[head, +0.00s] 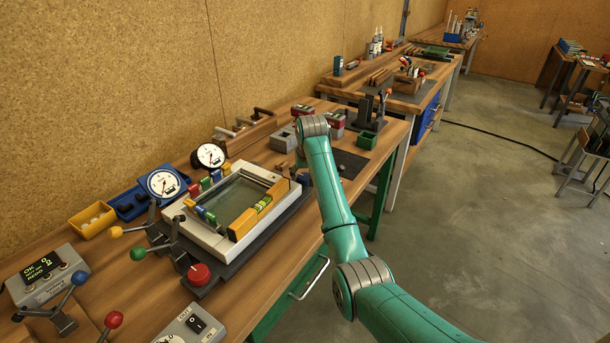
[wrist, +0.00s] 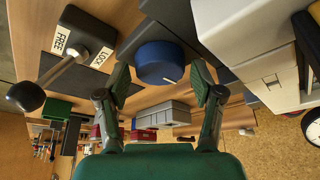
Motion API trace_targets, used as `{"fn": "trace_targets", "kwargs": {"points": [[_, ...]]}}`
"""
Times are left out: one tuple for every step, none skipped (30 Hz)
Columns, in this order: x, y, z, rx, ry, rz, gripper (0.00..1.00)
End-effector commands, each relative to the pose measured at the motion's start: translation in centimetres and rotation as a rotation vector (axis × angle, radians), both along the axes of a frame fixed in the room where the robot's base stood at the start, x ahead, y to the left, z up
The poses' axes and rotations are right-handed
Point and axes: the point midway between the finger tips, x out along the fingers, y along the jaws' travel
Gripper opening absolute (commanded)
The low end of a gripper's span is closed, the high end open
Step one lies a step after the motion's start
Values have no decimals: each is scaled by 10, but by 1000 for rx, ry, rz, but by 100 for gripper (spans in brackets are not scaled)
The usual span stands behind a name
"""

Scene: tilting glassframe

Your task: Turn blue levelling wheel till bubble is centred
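The blue levelling wheel (wrist: 160,62) is in the upper middle of the wrist view, with a light mark on its face. My gripper (wrist: 159,80) is open, with one finger on each side of the wheel. Gaps show in this view, and I see no firm contact. In the head view my arm hides the wheel and most of the gripper. The glass frame (head: 190,222) lies on a dark base on the bench. A yellow spirit level (head: 242,224) with a green vial (head: 264,202) lies along its right side. The bubble is too small to place.
A FREE/LOCK plate (wrist: 86,36) with a black-knobbed lever (wrist: 25,96) is left of the wheel in the wrist view. In the head view, a red wheel (head: 199,274) is at the base's near corner. Coloured-knob levers (head: 138,253) and dial gauges (head: 165,184) stand left of the frame.

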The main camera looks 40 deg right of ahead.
Motion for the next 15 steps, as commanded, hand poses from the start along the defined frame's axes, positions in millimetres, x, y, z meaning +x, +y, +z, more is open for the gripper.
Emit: {"fn": "trace_targets", "kwargs": {"points": [[0,0,0,0,0,0,46],[0,0,0,0,0,0,39],[0,0,0,0,0,0,29],[0,0,0,0,0,0,21],[0,0,0,0,0,0,16],[0,0,0,0,0,0,16],[0,0,0,0,0,0,16],[0,0,0,0,0,0,16],[0,0,0,0,0,2,16],[0,0,0,0,0,3,16],[0,0,0,0,0,6,16],[0,0,0,1,0,11,16],[0,0,0,1,0,17,16],[0,0,0,0,0,23,16],[0,0,0,1,1,35,16]]}}
